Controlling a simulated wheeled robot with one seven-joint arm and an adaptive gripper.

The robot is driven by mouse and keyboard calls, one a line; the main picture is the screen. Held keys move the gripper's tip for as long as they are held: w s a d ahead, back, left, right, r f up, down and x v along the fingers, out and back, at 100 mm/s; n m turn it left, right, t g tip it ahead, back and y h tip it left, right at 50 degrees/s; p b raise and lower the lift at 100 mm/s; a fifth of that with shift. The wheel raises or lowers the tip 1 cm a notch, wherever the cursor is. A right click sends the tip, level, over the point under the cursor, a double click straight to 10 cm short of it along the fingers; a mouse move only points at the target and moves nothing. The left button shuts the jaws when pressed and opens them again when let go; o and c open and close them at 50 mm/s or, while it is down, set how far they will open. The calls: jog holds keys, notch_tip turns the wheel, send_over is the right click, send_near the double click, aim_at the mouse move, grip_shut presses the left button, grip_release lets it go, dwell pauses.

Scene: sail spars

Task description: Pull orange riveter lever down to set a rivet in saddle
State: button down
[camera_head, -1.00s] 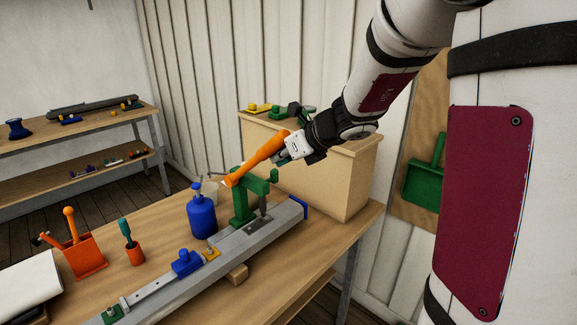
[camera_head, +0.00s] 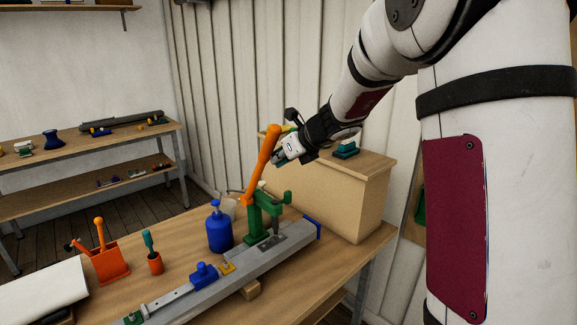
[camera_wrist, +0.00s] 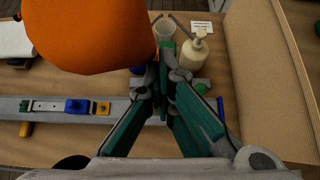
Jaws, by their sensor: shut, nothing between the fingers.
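The orange lever (camera_head: 263,165) rises steeply from the green riveter (camera_head: 265,213), its thick end up. The riveter stands over the grey spar (camera_head: 190,298). A small grey plate (camera_head: 271,242), perhaps the saddle, lies on the spar by the riveter's foot. No rivet can be made out. My gripper (camera_head: 279,158) is just right of the lever's upper part, close beside it; contact cannot be told. In the wrist view my green fingers (camera_wrist: 167,52) are shut and empty, with the lever's end (camera_wrist: 85,30) large at the upper left.
A blue bottle (camera_head: 220,230) stands left of the riveter, and a cream pump bottle (camera_wrist: 195,55) is behind it in the wrist view. A wooden cabinet (camera_head: 335,195) is at the right.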

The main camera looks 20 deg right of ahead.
jog(key=shift+w+a+r+p, duration=0.15)
jog(key=shift+w+r, duration=0.35)
jog(key=shift+w, duration=0.15)
jog(key=shift+w+a+r+p, duration=0.1)
jog(key=shift+w+r+p, duration=0.05)
jog(key=shift+w+r, duration=0.4)
jog(key=shift+w+f, duration=0.1)
jog(key=shift+f, duration=0.05)
jog(key=shift+w, duration=0.15)
jog(key=c, duration=1.6)
grip_release()
jog(key=shift+a, duration=0.1)
jog(key=shift+o, duration=0.2)
